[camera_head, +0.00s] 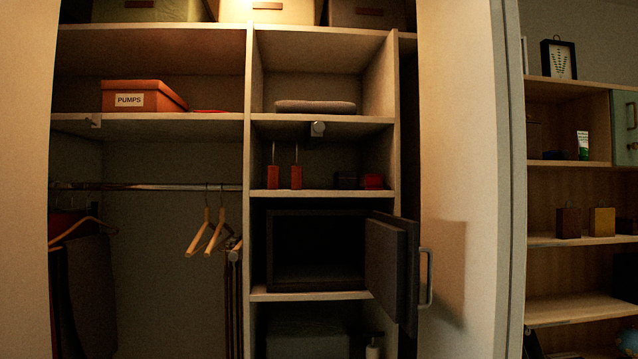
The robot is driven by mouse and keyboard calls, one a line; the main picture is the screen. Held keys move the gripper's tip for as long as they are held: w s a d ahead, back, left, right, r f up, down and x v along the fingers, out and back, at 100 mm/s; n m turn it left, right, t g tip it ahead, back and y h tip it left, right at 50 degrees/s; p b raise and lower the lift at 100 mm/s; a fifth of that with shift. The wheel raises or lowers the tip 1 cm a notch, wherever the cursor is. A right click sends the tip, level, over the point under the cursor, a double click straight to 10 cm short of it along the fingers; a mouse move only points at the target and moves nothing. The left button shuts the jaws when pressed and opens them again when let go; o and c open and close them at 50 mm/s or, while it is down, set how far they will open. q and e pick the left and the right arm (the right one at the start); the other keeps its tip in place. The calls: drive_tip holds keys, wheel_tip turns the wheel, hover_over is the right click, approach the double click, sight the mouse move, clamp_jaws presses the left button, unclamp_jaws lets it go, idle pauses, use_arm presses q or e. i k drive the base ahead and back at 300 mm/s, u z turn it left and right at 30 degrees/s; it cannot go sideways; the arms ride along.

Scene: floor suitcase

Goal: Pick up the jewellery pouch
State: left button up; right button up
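I cannot clearly make out a jewellery pouch. A small red item (372,181) and a small dark item (346,180) sit side by side on the middle shelf, above the open safe; either could be a pouch, but they are too small and dim to tell. The safe (315,250) stands one shelf lower, its door (392,268) swung open to the right, and its inside is too dark to show any contents. Neither of my grippers is in view.
An orange box labelled PUMPS (143,97) is on the upper left shelf. A folded cloth (315,107) lies above the middle shelf. Wooden hangers (207,232) hang at left. A white panel (462,160) stands at right.

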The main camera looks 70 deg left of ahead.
sight(373, 181)
drive_tip(key=k, duration=0.2)
drive_tip(key=u, duration=1.25)
